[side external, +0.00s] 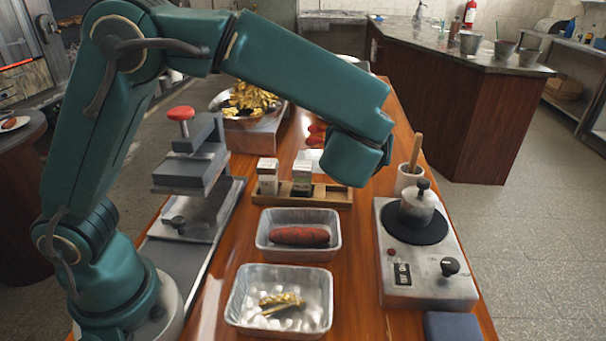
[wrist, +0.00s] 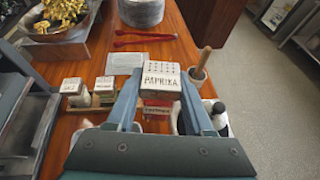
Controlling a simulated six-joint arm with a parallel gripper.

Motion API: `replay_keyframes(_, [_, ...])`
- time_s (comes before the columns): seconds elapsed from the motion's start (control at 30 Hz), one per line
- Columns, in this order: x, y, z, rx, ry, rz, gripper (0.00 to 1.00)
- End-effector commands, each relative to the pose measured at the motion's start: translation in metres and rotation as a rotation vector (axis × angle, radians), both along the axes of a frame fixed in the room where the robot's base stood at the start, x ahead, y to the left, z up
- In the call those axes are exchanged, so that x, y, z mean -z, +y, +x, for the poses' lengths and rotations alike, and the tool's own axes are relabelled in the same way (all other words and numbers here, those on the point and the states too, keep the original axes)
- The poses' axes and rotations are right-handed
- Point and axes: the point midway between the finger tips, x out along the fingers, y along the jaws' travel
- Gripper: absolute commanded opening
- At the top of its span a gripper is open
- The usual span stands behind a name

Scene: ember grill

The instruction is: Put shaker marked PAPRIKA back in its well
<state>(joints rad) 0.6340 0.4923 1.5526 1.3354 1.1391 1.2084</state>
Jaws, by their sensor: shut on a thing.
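The shaker marked PAPRIKA (wrist: 161,80) has a white, holed cap and a red label lower down. It is between the two fingers of my gripper (wrist: 160,90) in the wrist view, and the gripper is shut on it. In the side view my arm's end hides the gripper and this shaker. A wooden rack (side external: 325,197) stands on the counter with two white-capped shakers, one at its left (side external: 267,176) and one near its middle (side external: 302,177). Its right part looks bare. In the wrist view the held shaker is right of these two; its height above the rack is unclear.
A tray with a red sausage (side external: 299,237) and a tray of white pieces (side external: 240,310) lie in front of the rack. A hotplate with a pot (side external: 417,208) and a pestle in a mortar (side external: 410,178) stand right. A press (side external: 190,160) stands left.

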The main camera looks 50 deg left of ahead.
Motion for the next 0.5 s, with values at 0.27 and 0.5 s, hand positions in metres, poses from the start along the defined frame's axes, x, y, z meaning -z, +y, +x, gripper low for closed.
replay_keyframes(0.27, [0.036,0.071,0.050,-0.100,0.003,0.000,0.12])
replay_keyframes(0.5, [0.047,0.092,0.049,-0.149,0.000,0.000,0.12])
